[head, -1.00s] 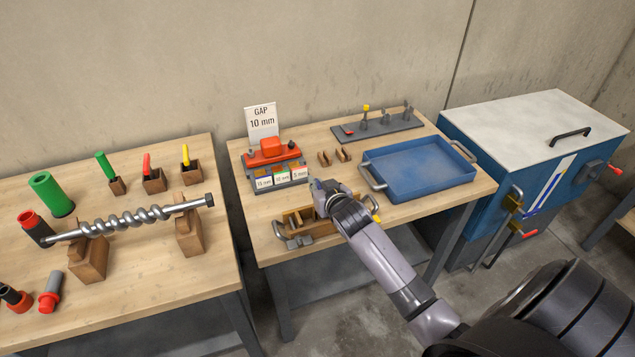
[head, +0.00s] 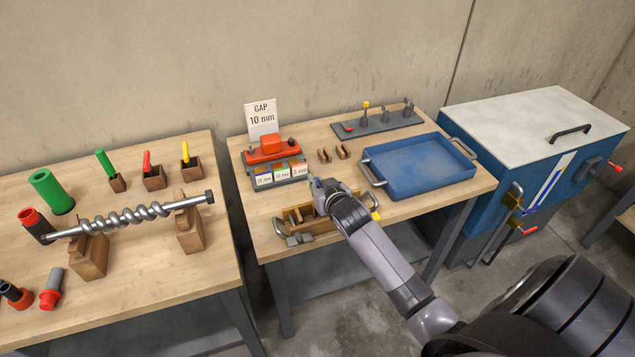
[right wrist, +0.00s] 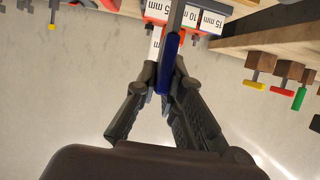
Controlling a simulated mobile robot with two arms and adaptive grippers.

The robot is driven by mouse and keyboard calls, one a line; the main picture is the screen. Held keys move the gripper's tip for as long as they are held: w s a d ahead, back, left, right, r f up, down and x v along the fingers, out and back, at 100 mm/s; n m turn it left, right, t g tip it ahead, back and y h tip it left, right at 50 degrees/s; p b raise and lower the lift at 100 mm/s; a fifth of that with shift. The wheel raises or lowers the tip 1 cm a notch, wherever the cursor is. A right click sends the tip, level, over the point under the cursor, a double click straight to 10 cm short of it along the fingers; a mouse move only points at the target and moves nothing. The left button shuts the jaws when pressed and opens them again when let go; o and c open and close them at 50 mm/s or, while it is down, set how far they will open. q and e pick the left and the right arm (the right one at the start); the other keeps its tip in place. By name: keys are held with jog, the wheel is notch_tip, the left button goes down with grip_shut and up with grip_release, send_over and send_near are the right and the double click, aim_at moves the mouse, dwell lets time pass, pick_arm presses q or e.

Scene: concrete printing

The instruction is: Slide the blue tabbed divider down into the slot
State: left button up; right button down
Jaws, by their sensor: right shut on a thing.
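My right gripper (head: 320,190) is over the wooden box (head: 322,227) with inner partitions near the front edge of the middle bench. In the right wrist view my right gripper (right wrist: 167,72) is shut on the blue tabbed divider (right wrist: 169,62). The divider's blue part shows between the fingertips, and a grey strip runs on beyond it. My gripper and wrist hide part of the box in the head view. I cannot tell whether the divider's lower edge is inside a slot. My left gripper is not in view.
A blue tray (head: 420,176) stands right of the box. Behind the box are a red-and-grey block with gap labels (head: 273,160) and two small wooden pieces (head: 333,154). A screw on wooden stands (head: 135,215) occupies the left bench.

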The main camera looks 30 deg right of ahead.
jog(key=shift+p, duration=0.5)
dwell(1.0)
jog(key=shift+f+b, duration=1.95)
jog(key=shift+f, duration=1.1)
jog(key=c, duration=1.6)
grip_release()
jog(key=shift+c, duration=0.2)
jog(key=shift+s, duration=0.15)
jog(key=v, duration=1.2)
jog(key=shift+f, duration=0.15)
